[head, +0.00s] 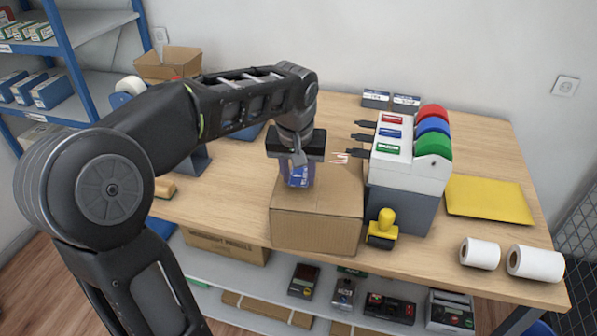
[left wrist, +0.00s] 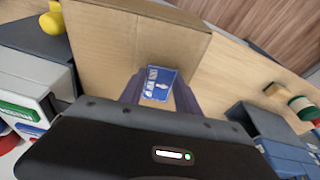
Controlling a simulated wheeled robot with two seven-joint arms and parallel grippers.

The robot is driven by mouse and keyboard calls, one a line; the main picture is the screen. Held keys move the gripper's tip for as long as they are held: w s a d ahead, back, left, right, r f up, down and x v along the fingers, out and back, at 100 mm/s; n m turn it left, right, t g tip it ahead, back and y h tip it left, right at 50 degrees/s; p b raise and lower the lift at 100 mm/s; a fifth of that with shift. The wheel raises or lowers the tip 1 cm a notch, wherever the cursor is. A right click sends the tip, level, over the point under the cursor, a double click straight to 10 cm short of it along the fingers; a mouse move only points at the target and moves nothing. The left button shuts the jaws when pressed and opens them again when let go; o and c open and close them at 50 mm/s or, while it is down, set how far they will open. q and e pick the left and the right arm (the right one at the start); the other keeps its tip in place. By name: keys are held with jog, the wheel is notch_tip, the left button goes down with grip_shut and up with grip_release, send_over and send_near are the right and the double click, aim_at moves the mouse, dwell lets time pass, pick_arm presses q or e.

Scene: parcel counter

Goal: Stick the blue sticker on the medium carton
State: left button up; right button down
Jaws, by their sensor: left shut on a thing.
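The blue sticker (head: 299,177) has white print and is between the fingers of my left gripper (head: 297,181). It also shows in the left wrist view (left wrist: 160,84), face visible between the two dark fingers. My left gripper is shut on it and points down over the brown carton (head: 316,222) at the counter's front edge. The carton is closed and plain, and it also fills the upper middle of the left wrist view (left wrist: 110,45). The sticker is over the carton's top, toward its back left. I cannot tell whether it touches the cardboard. My right gripper is not in view.
A sticker dispenser (head: 405,178) with red, blue and green rolls stands right of the carton. A yellow stamp (head: 382,230) stands close to the carton's right side. A yellow envelope (head: 488,200) and white rolls (head: 535,263) lie farther right. An open box (head: 168,63) stands back left.

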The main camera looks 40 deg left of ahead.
aim_at(297, 185)
pick_arm(q)
jog(key=o, duration=0.8)
jog(key=shift+p+v, duration=1.75)
jog(key=shift+v, duration=1)
jog(key=p+v, duration=0.1)
jog(key=v, duration=0.1)
jog(key=p+v, duration=0.2)
jog(key=v, duration=0.1)
jog(key=w+p+v, duration=0.1)
jog(key=v, duration=0.1)
jog(key=shift+a+r+p, duration=0.25)
jog(key=shift+r+p, duration=0.05)
jog(key=shift+r, duration=0.2)
